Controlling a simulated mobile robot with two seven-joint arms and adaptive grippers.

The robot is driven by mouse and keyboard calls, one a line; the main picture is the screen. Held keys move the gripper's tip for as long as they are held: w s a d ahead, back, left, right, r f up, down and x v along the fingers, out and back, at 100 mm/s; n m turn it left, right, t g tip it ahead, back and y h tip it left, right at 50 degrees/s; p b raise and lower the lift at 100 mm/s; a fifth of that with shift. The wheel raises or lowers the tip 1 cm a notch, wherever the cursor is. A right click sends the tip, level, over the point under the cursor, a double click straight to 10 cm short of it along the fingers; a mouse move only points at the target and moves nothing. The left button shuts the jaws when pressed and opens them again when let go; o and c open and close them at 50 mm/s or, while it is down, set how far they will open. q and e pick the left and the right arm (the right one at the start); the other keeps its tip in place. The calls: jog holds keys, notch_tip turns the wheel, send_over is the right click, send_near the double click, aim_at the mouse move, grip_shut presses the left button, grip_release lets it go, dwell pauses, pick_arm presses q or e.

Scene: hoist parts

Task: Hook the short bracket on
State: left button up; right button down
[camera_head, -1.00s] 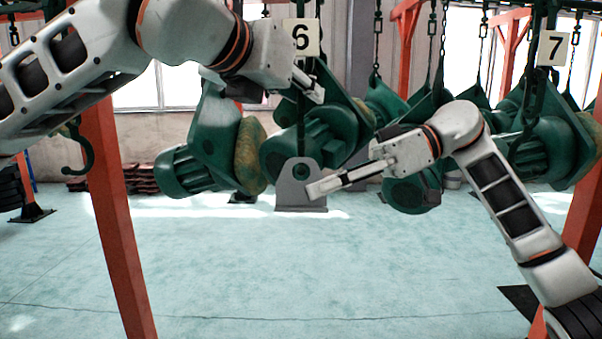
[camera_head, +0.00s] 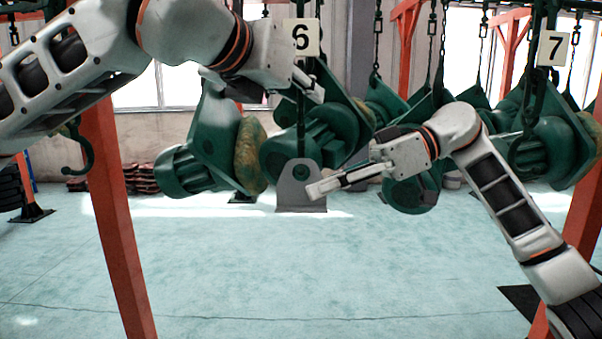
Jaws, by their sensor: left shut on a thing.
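The short bracket (camera_head: 291,196) is a grey plate with a rounded top, a hole and a flat foot. It is upright below the number 6 sign (camera_head: 301,37). A dark green hook shank (camera_head: 301,122) runs down to the bracket's top; whether it passes through the hole is unclear. My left gripper (camera_head: 314,92) is shut on the hook shank under the sign. My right gripper (camera_head: 318,188) reaches in from the right. Its fingertip overlaps the bracket's right edge; whether it grips the bracket or is open is not clear.
Green motor-like hoist parts (camera_head: 310,148) hang close behind both grippers. Another hook (camera_head: 528,150) hangs under the number 7 sign (camera_head: 553,48). An empty hook (camera_head: 80,155) is at the left. Orange posts (camera_head: 118,225) stand either side. The floor (camera_head: 300,265) in front is clear.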

jog(key=shift+w+n, duration=0.3)
jog(key=shift+w, duration=0.2)
jog(key=shift+w+f, duration=0.2)
jog(key=shift+f, duration=0.4)
dwell(0.6)
dwell(0.7)
jog(key=c, duration=2.2)
grip_release()
jog(key=shift+f, duration=0.1)
jog(key=shift+v, duration=4.05)
jog(key=shift+s, duration=0.2)
pick_arm(q)
jog(key=o, duration=0.7)
